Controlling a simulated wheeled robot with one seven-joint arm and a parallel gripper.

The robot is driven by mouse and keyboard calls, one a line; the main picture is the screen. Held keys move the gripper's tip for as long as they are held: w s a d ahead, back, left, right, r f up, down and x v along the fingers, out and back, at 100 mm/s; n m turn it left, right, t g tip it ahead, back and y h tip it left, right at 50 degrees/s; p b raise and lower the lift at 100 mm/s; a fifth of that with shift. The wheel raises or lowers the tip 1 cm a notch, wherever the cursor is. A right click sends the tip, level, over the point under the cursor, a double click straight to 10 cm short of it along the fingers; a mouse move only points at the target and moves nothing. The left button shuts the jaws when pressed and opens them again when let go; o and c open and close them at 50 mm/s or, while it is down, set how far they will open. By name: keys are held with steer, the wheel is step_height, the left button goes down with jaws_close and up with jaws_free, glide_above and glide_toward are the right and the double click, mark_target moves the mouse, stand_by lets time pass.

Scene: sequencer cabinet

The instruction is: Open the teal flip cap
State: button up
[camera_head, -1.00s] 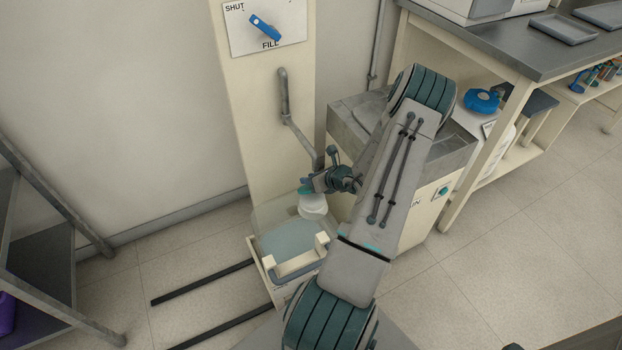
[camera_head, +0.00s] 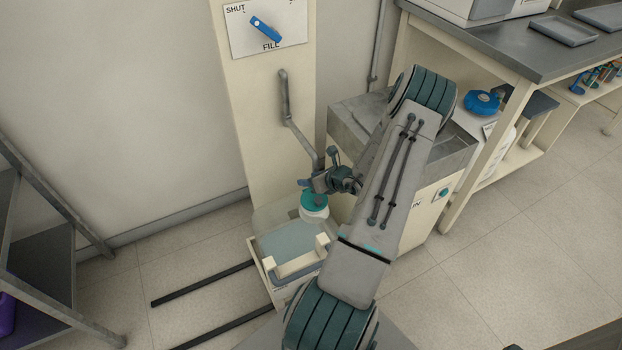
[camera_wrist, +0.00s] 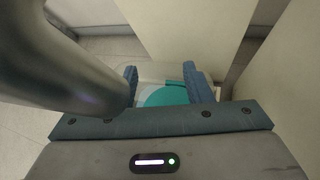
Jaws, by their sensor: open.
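The teal flip cap (camera_head: 314,201) shows as a teal disc over the top of a white container (camera_head: 315,213). In the wrist view the cap (camera_wrist: 166,97) lies between and beyond the two blue fingers. My gripper (camera_head: 307,184) is open just above the cap, at the upper left of it in the head view. In the wrist view the gripper (camera_wrist: 165,84) holds nothing. I cannot tell whether a finger touches the cap. The hinge is not clear.
The container stands in a clear-walled tray (camera_head: 262,262) at the foot of a cream column. A grey bent pipe (camera_head: 300,135) hangs close above my gripper. A grey sink (camera_head: 355,115) is to the right. Dark floor rails (camera_head: 205,283) run left.

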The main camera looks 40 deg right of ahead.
steer(key=p+v, duration=0.2)
steer(key=v, duration=1.1)
steer(key=shift+s+d+r, duration=0.15)
steer(key=shift+s, duration=0.2)
